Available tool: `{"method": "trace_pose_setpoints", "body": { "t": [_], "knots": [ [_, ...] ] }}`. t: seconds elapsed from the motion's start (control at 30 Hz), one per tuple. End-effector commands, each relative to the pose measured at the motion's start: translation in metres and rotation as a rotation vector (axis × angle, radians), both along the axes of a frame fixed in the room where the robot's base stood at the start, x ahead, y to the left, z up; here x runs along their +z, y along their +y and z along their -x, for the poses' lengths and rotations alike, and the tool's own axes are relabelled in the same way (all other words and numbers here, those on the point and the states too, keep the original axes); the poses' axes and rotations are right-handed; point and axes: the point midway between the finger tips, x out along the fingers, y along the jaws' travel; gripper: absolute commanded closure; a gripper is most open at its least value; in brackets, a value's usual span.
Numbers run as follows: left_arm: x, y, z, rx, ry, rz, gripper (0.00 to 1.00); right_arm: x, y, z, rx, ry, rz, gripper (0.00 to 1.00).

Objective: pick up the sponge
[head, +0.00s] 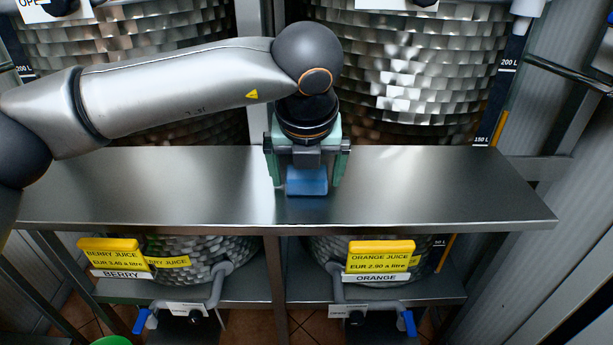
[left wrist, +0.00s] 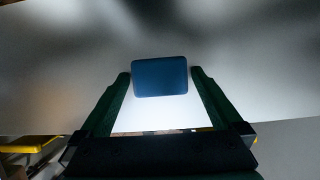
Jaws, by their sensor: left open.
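The sponge (head: 307,183) is a small blue block lying on the steel shelf near its front edge. It also shows in the left wrist view (left wrist: 160,77) as a dark blue rounded rectangle. My left gripper (head: 307,182) is over it, pointing down, with its green fingers open, one on each side of the sponge. In the left wrist view the fingertips (left wrist: 161,75) flank the sponge, with a narrow gap showing on each side. The back of the sponge is hidden by the gripper in the head view. My right gripper is not in view.
The steel shelf (head: 430,190) is otherwise bare left and right of the gripper. Large metal tanks (head: 410,80) stand behind it. Below are juice tanks with yellow price signs, one for berry (head: 108,250) and one for orange (head: 380,255), and taps with blue handles.

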Motion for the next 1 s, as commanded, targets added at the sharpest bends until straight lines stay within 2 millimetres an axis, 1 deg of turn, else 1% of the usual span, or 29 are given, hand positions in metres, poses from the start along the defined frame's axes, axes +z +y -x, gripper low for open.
{"method": "trace_pose_setpoints", "body": {
  "t": [0.03,0.07,0.73,0.77,1.0],
  "knots": [
    [0.0001,0.0001,-0.0001,0.0,0.0,0.0,0.0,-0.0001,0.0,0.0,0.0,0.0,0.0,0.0],
    [0.0002,0.0001,0.0,0.0,0.0,0.0,0.03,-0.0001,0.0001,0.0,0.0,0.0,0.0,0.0],
    [0.0008,0.0,0.0001,0.0,0.0,0.0,0.79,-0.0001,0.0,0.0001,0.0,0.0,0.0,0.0],
    [0.0008,0.0,0.0001,0.0,0.0,0.0,0.81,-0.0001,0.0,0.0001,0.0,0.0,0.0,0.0],
    [0.0036,-0.0002,-0.0001,0.001,-0.001,0.001,0.81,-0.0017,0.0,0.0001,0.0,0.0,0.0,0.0]
  ]
}}
